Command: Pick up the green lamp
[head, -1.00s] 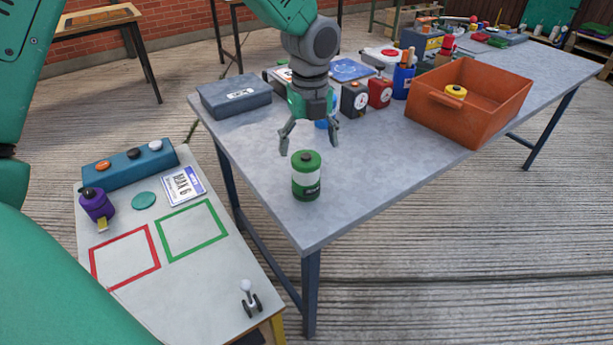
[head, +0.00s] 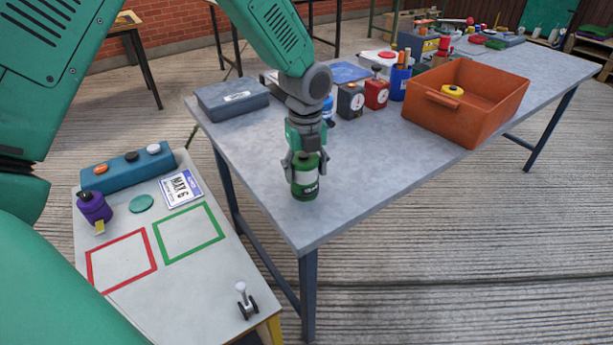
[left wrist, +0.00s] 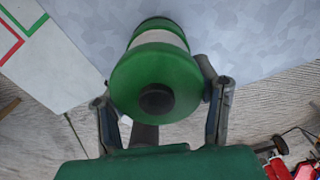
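My right gripper is not in view.
An orange bin (head: 468,105) holding a yellow item stands on the grey table (head: 375,185). A grey case (head: 232,97), a dark timer (head: 350,101) and a red timer (head: 376,94) stand behind the lamp. A white side table (head: 190,285) with red and green outlines is at left.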

